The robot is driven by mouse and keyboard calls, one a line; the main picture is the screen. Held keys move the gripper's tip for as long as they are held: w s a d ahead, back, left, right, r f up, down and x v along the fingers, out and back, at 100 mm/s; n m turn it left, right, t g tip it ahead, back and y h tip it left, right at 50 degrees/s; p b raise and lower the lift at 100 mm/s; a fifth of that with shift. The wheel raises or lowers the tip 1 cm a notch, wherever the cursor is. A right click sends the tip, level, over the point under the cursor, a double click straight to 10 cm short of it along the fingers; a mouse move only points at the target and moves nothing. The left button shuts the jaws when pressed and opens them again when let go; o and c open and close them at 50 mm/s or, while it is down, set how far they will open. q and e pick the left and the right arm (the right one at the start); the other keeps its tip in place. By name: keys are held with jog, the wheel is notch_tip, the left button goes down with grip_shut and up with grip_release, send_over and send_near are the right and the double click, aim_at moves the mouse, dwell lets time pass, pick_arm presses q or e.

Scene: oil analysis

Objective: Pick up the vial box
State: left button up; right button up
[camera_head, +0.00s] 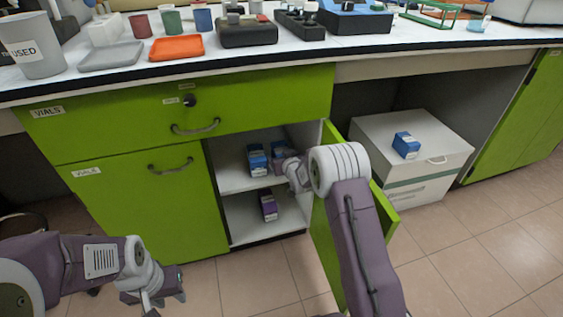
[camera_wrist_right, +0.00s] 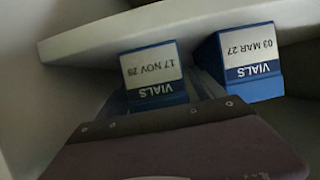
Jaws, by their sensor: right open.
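Two blue vial boxes stand on the upper shelf of the open green cabinet: a left one (camera_head: 258,160) and a right one (camera_head: 280,150), the latter partly hidden by my right gripper (camera_head: 288,168). In the right wrist view the labels look upside down: one box (camera_wrist_right: 151,72) reads 17 NOV 28, the other (camera_wrist_right: 252,60) reads 03 MAR 27. My right gripper (camera_wrist_right: 158,98) is open, its fingers pointing at the 17 NOV 28 box and lying on either side of its lower part in the picture. My left gripper (camera_head: 155,297) is low in front of the cabinet, away from the boxes; its jaw state is unclear.
The open cabinet door (camera_head: 332,240) is beside my right arm. Another blue box (camera_head: 405,145) lies on a white drawer unit (camera_head: 440,150). The counter (camera_head: 340,55) above holds trays and cups. Floor in front is clear.

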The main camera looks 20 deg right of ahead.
aim_at(282, 149)
jog(key=shift+r, duration=0.1)
grip_shut()
notch_tip(282, 149, up, 10)
jog(key=p, duration=0.6)
jog(key=shift+r, duration=0.1)
